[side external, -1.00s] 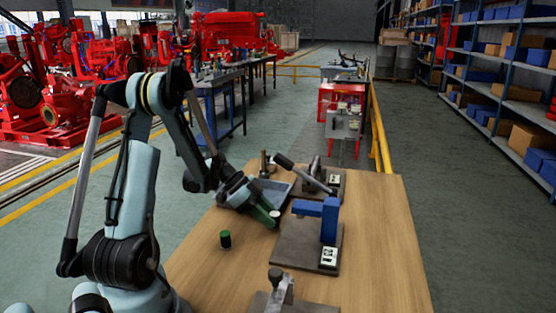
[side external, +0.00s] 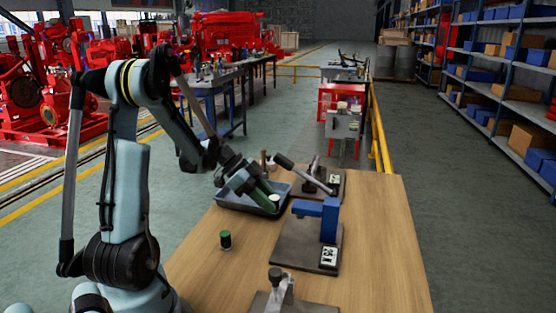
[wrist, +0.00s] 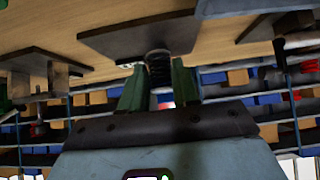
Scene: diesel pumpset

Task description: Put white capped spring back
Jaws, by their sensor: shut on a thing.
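My gripper (side external: 270,200) has green fingers and is shut on the white capped spring (side external: 274,198). In the side view only its pale cap shows between the fingertips, over the right part of a grey-blue tray (side external: 226,198). I cannot tell whether the spring touches the tray. In the wrist view a dark coil of the spring (wrist: 158,68) shows between the two green fingers (wrist: 158,88); its far end is partly hidden.
A blue press fixture (side external: 318,208) and a lever fixture (side external: 318,178) stand to the right. Another metal fixture (side external: 280,288) is at the front.

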